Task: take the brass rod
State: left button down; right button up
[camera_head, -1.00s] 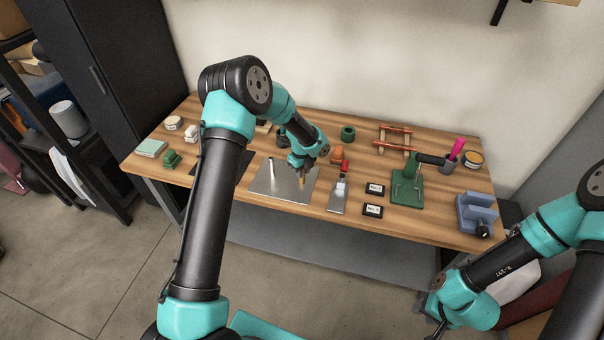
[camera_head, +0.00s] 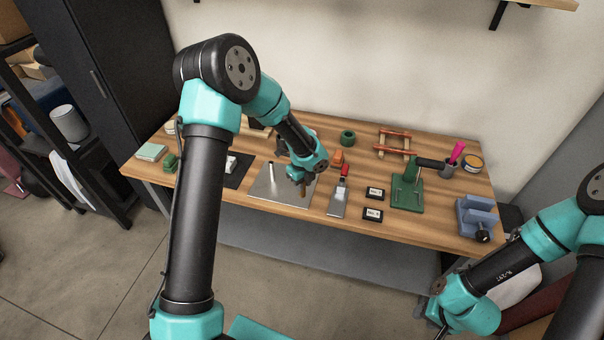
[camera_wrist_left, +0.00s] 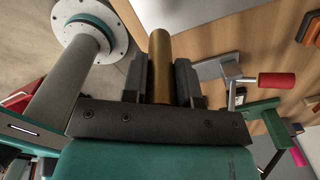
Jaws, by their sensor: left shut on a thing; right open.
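The brass rod (camera_wrist_left: 160,62) stands between the two dark jaws of my left gripper in the left wrist view. My left gripper (camera_head: 301,182) is shut on it. In the head view the rod (camera_head: 302,191) shows as a short brown-gold piece below the jaws, over the right part of a steel plate (camera_head: 262,192). I cannot tell whether its lower end touches the plate. My right gripper (camera_head: 439,322) is low at the bottom right, away from the bench, open and only partly visible.
A silver upright post (camera_head: 271,171) stands on the plate. A red-barred wooden rack (camera_head: 393,142) is behind.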

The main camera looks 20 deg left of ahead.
pick_arm(q)
jog(key=s+d, duration=0.3)
jog(key=s, duration=0.4)
jog(key=shift+s+d+r, duration=0.15)
jog(key=shift+s+r, duration=0.2)
jog(key=shift+r, duration=0.1)
